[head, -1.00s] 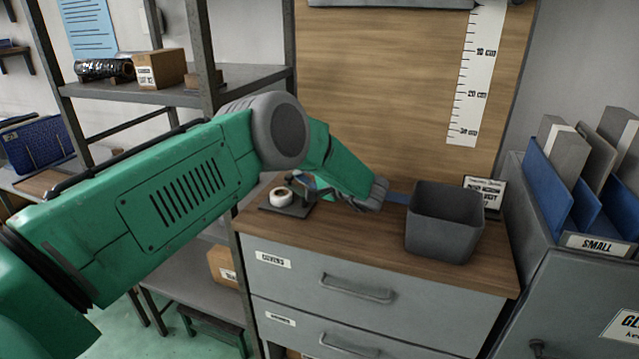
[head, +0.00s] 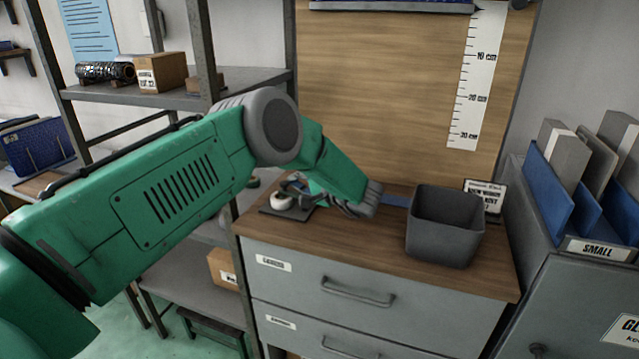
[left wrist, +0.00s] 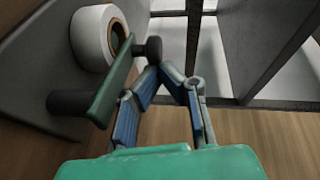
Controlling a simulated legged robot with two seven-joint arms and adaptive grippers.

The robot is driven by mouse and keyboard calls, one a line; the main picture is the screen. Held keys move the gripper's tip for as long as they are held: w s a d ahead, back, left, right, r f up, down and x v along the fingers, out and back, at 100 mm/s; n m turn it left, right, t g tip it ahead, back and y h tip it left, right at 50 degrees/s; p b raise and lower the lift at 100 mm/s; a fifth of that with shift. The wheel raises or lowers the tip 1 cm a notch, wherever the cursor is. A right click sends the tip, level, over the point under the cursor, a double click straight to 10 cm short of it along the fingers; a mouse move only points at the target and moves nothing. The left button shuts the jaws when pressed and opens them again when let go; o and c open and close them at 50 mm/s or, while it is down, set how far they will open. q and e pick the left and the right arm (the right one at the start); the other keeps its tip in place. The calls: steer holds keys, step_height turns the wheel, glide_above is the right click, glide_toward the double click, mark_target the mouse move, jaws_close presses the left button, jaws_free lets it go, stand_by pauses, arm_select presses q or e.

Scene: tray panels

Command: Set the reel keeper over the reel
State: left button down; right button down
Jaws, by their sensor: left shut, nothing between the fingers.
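The white reel (left wrist: 88,36) lies on a dark grey panel (left wrist: 30,85) in the left wrist view, its brown-lined hole facing right. The reel keeper (left wrist: 118,88) is a green bar with a dark post at its lower end and a dark knob at its upper end. In this view the bar crosses in front of the reel's right edge; I cannot tell whether it lies over the reel. My left gripper (left wrist: 165,72) is shut and empty, its tips close beside the knob end. In the head view the reel (head: 282,199) is left of my left gripper (head: 326,200). My right gripper is not visible.
The panel stands on a wooden cabinet top (head: 360,240). A dark grey bin (head: 445,235) stands to the right of my gripper, with a small sign (head: 487,195) behind it. A metal shelf post (head: 205,60) rises at the left. The front of the top is clear.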

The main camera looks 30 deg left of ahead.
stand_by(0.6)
arm_select(q)
step_height(320, 180, up, 10)
stand_by(0.4)
steer(key=shift+f, duration=0.15)
stand_by(0.4)
